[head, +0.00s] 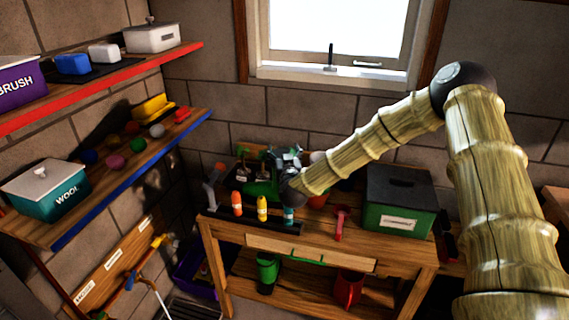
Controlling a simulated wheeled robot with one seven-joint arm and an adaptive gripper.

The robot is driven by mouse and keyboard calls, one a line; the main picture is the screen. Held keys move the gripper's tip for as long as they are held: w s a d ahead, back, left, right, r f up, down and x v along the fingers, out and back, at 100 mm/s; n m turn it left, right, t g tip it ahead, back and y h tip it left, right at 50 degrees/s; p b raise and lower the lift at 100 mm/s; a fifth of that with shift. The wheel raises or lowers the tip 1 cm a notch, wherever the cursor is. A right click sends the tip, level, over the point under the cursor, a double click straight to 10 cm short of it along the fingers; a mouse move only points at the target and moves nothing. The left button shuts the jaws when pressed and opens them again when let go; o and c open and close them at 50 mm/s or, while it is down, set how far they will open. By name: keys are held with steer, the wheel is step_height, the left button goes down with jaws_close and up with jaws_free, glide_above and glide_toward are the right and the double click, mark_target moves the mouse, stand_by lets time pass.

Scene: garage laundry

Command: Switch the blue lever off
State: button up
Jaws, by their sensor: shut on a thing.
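My gripper (288,160) is at the back of the wooden workbench (330,228), at the right end of a green unit (258,188). Small upright parts that look like levers (242,168) stand on this unit to the left of my gripper. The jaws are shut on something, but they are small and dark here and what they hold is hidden. I cannot make out a blue lever; the gripper and wrist cover the right end of the unit.
Orange (237,205), yellow (262,208) and teal (289,216) bottles stand in front of the unit. A red tool (341,222) and a dark green box (398,202) are to the right. Shelves (130,165) line the left wall; a window (333,30) is above.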

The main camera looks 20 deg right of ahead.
steer(key=shift+a+f+p, duration=0.1)
steer(key=shift+f+p, duration=0.6)
steer(key=shift+f, duration=1.5)
steer(key=o, duration=2)
steer(key=shift+o, duration=0.2)
steer(key=b+v, duration=0.3)
steer(key=v, duration=0.9)
steer(key=shift+b, duration=0.4)
